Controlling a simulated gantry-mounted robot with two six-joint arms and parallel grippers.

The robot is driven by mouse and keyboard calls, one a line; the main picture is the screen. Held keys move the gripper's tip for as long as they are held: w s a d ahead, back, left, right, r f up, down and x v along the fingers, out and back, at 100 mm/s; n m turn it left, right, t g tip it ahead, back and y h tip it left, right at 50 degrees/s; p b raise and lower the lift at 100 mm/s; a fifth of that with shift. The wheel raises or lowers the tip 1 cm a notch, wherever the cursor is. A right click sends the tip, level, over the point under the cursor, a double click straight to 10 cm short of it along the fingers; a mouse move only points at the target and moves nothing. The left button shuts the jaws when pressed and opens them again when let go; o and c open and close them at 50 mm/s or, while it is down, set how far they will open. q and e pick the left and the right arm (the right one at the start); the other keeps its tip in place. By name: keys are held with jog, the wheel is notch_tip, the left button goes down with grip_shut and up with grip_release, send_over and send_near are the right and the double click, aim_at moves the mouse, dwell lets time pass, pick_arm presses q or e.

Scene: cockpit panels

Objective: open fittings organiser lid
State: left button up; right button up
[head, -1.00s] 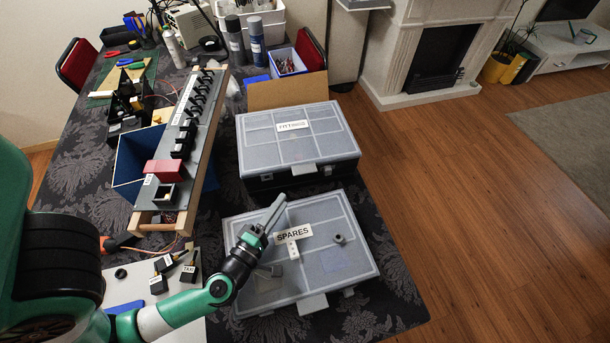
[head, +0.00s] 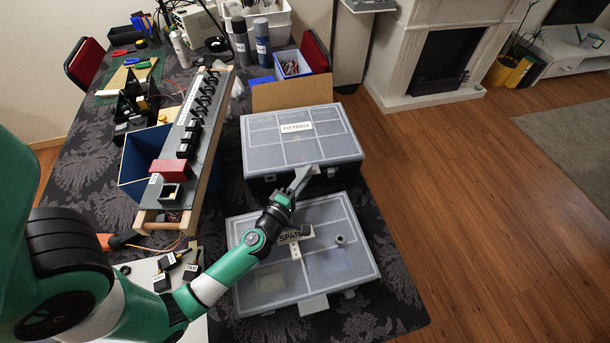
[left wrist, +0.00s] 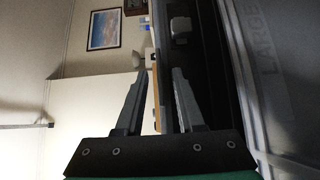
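The fittings organiser (head: 262,158) is a dark case with a translucent grey, divided lid and a FITTINGS label (head: 297,127). Its lid is shut. My left gripper (head: 301,178) is at the front edge of this case, close to its front latch, which the fingers partly hide. I cannot tell whether they touch it. In the left wrist view the two fingers (left wrist: 160,78) stand apart with nothing visibly held between them. A dark case side lies to the right of the fingers there. My right gripper is not in view.
The SPARES organiser (head: 350,272) lies in front, shut, beneath my left wrist. A long switch panel (head: 205,130) rests on a blue bin to the left. An open cardboard flap (head: 290,93) stands behind the fittings organiser. The floor at right is clear.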

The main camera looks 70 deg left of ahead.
pick_arm(q)
grip_shut()
dwell(1.3)
